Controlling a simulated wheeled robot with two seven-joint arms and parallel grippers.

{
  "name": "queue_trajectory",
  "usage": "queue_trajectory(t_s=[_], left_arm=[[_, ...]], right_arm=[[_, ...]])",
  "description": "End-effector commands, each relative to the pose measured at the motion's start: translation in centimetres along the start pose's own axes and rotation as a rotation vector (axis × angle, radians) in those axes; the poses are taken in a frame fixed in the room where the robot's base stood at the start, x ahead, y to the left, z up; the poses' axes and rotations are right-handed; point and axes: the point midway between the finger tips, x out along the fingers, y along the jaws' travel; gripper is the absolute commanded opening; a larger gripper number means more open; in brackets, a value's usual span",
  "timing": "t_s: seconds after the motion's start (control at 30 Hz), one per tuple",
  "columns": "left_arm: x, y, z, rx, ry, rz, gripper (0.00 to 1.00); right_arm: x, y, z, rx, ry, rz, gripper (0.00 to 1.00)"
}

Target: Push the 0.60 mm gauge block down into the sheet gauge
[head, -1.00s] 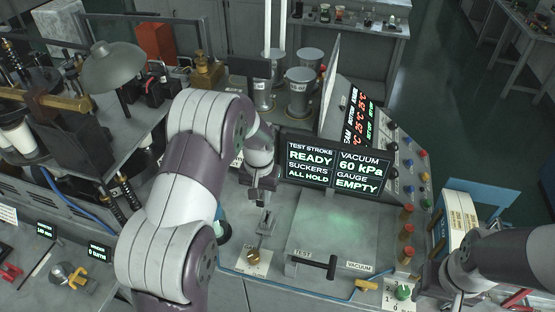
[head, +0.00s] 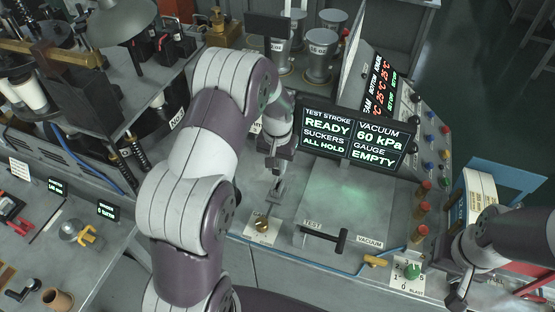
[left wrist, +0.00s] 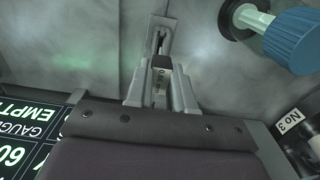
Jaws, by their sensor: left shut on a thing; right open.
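My left gripper (head: 274,168) points down over the grey bench. It is shut on the gauge block (left wrist: 161,82), a small grey piece whose label reads 0.60 mm, seen between the fingers in the left wrist view. The sheet gauge (left wrist: 161,36) is a grey slotted holder directly beyond the block; it also shows below the gripper in the head view (head: 276,193). The block's far end is at the slot, but I cannot tell how deep it sits. The display (head: 371,154) reads GAUGE EMPTY. My right gripper (head: 462,292) is open at lower right, its fingertips partly cut off.
A brass knob (head: 263,226) stands in front of the gauge. A black T-handle (head: 326,236) is right of it. A blue knob (left wrist: 292,40) is close by in the left wrist view. The panel (head: 352,211) between handle and display is clear.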

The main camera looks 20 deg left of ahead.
Motion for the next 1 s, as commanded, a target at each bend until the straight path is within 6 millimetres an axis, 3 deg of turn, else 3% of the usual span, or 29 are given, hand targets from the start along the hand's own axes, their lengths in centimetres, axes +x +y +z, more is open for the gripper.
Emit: queue_trajectory(t_s=[0.03, 0.2, 1.0], left_arm=[[1.05, 0.00, 0.01, 0.000, -0.001, 0.000, 0.00], [2.00, 0.00, -0.02, 0.000, 0.000, 0.000, 0.00], [1.95, 0.00, -0.15, 0.000, 0.001, 0.000, 0.00]], right_arm=[[0.83, 0.00, 0.11, 0.000, 0.000, 0.000, 0.43], [1.37, 0.00, 0.17, 0.000, 0.000, 0.000, 0.43], [1.12, 0.00, 0.13, 0.000, 0.000, 0.000, 0.43]])
